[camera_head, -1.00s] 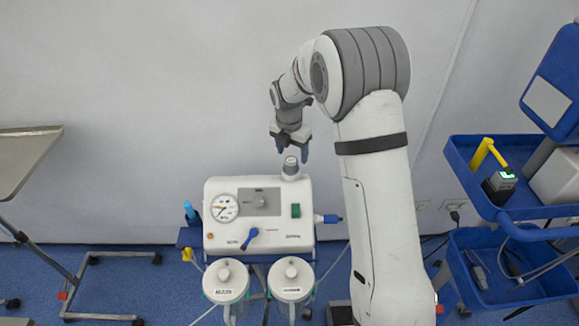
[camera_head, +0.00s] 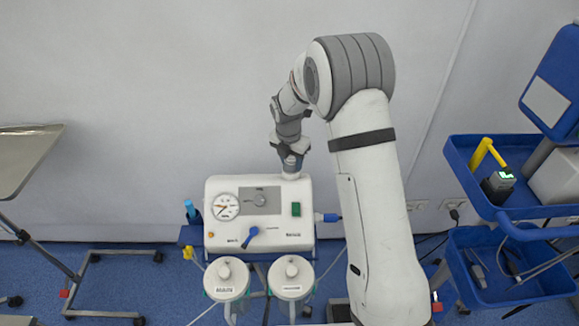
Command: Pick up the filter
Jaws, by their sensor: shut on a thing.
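The filter (camera_head: 291,175) is a small white and grey cylinder standing on the top right of the white suction machine (camera_head: 222,187). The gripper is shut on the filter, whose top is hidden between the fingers. The filter's lower part still appears to meet the machine's top; I cannot tell whether there is any gap.
Two lidded canisters, a left one (camera_head: 226,271) and a right one (camera_head: 292,270), stand in front of the machine. A blue trolley (camera_head: 458,165) is at the right, with a yellow-handled device on it. A metal tray table (camera_head: 22,160) is at the far left. The wall is close behind.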

